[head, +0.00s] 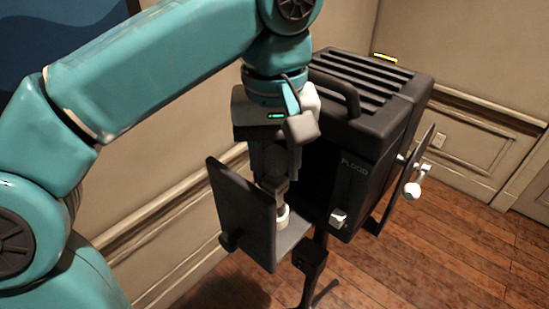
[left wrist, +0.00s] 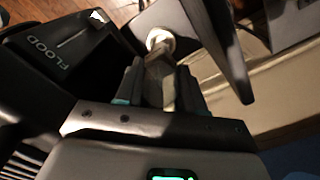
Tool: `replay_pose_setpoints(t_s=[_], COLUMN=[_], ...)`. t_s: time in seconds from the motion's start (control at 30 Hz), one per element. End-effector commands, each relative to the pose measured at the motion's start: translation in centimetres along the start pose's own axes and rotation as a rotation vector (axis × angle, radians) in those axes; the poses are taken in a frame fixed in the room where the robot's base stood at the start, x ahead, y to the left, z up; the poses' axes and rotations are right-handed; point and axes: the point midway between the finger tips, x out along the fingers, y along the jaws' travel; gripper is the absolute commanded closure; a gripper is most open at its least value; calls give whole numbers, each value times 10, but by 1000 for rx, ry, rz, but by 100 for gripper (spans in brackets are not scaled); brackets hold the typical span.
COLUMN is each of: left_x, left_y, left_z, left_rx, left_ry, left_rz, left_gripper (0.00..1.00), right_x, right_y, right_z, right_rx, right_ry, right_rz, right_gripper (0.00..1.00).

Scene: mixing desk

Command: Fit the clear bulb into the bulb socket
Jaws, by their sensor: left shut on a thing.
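The clear bulb shows as a dark, greyish, see-through piece (left wrist: 158,75) between my left gripper's fingers in the left wrist view. My left gripper (head: 275,185) points down into the open front of the black flood lamp and is shut on the bulb. The bulb socket (head: 283,215) is a pale, round piece just below the fingers, and it also shows in the left wrist view (left wrist: 160,39). The bulb's lower end meets or nearly meets the socket's top; I cannot tell how deep it sits. The fingers hide part of the bulb. My right gripper is out of view.
The lamp housing (head: 372,150), marked FLOOD, stands close at the gripper's right. An upright black flap (head: 240,212) is close on its left. Another flap with a white knob (head: 411,190) sticks out at the right. Wooden floor (head: 440,250) is clear beyond.

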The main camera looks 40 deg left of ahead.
Motion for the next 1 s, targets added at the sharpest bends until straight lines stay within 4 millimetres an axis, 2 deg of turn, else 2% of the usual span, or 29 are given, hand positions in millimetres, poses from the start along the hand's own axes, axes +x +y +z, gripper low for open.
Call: replay_pose_setpoints(t_s=[0.37, 1.0], left_x=[1, 21], left_y=[0, 0], left_z=[0, 0], left_rx=[0, -1], left_ry=[0, 0], left_rz=[0, 0], left_gripper=[91, 91], right_x=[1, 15], right_y=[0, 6], right_z=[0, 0], right_rx=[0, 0], right_ry=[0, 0], right_rz=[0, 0], right_gripper=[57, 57])
